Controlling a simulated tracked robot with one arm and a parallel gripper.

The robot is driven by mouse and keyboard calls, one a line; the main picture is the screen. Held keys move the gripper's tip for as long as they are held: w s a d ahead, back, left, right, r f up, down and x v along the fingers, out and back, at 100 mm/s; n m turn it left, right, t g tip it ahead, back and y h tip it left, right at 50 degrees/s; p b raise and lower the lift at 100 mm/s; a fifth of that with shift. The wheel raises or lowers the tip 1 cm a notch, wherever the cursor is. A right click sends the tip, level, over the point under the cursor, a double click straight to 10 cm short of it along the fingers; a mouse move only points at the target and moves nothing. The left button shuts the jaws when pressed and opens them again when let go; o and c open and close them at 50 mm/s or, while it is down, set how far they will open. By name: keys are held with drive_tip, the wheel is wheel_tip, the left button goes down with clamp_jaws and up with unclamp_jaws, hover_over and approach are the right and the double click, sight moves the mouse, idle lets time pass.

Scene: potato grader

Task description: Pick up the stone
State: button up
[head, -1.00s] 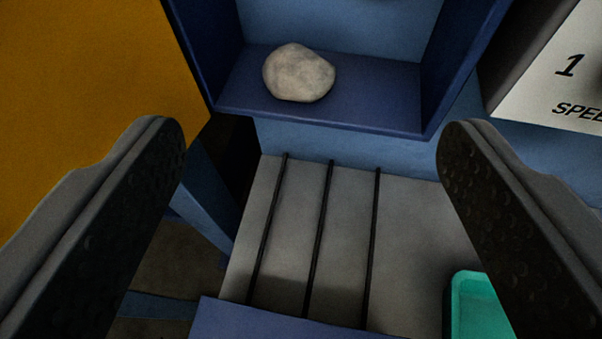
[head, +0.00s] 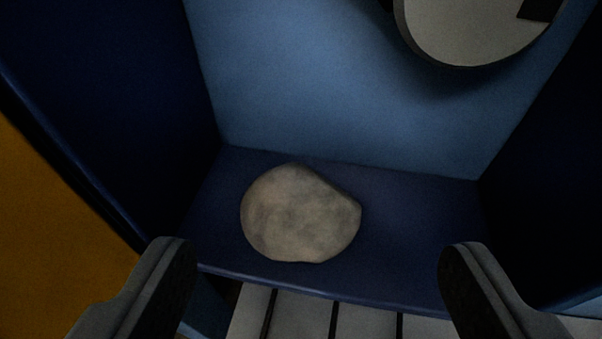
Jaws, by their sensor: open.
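The stone (head: 299,214) is a rounded, mottled grey-beige lump. It rests on the dark blue shelf (head: 420,222) of a blue recess, left of the shelf's middle and close to its front edge. My gripper (head: 316,262) is open and empty. Its two dark, textured fingers are at the lower left and lower right of the view, wide apart. The stone shows between and just beyond the fingertips, nearer the left one, and neither finger appears to touch it.
Dark blue side walls (head: 115,90) enclose the shelf left and right, with a lighter blue back wall (head: 300,90). A pale round part (head: 465,30) juts out at the top right. An orange panel (head: 45,235) lies left. A grey barred surface (head: 365,322) is below the shelf.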

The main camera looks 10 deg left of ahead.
sight(299, 234)
drive_tip(key=shift+w+a+f, duration=0.25)
drive_tip(key=shift+w+f, duration=0.2)
drive_tip(key=shift+b+x, duration=0.85)
drive_tip(key=shift+x, duration=1.1)
drive_tip(key=shift+a, duration=0.15)
drive_tip(key=c, duration=1.1)
drive_tip(key=shift+r, duration=0.1)
